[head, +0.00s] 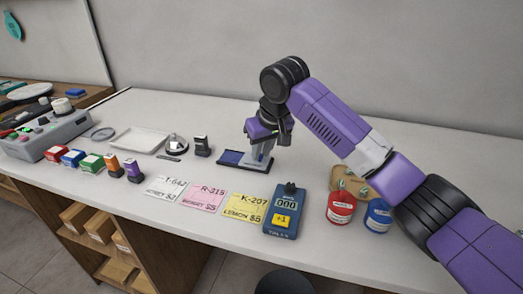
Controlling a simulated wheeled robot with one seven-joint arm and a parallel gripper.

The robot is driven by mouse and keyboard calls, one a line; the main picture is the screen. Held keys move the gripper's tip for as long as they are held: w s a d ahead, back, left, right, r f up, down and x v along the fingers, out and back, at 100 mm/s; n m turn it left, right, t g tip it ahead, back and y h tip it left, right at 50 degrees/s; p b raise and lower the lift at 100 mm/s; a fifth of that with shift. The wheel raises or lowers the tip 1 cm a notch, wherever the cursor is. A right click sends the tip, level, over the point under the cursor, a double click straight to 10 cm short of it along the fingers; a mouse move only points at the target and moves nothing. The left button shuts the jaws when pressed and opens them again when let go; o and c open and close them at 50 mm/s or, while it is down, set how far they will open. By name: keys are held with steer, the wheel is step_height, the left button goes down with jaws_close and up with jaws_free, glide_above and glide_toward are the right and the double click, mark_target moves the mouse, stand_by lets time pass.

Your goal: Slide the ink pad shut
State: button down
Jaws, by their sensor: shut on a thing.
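The ink pad (231,157) lies on the white counter near the middle of the head view, with a flat blue surface showing on its left part. Its right part is largely hidden by my gripper (262,160). My gripper points down at the right end of the ink pad, its fingers low at counter height. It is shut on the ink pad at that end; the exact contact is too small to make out.
A dark stamp (202,146) stands just left of the ink pad, with a bell (176,144) beyond it. Yellow, pink and white cards and a blue counter device (284,212) lie in front. Red (341,207) and blue (378,216) bottles stand at right.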

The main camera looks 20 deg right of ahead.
stand_by(0.4)
steer(key=shift+w+a+r, duration=0.1)
steer(key=shift+a+r, duration=0.05)
steer(key=shift+a, duration=0.1)
steer(key=w+a+p, duration=0.1)
steer(key=a+p, duration=0.1)
steer(key=w+a+p, duration=0.2)
steer(key=p, duration=0.1)
steer(key=shift+w+a+r, duration=0.15)
steer(key=shift+w+a, duration=0.05)
steer(key=shift+a, duration=0.05)
steer(key=shift+w+a+f+p, duration=0.2)
steer(key=shift+w+a+p, duration=0.2)
steer(key=c, duration=1.3)
jaws_free()
steer(key=shift+a, duration=0.1)
steer(key=shift+c, duration=0.2)
steer(key=shift+o, duration=0.2)
steer(key=v, duration=0.7)
steer(key=shift+s+r, duration=0.2)
steer(key=shift+r, duration=0.1)
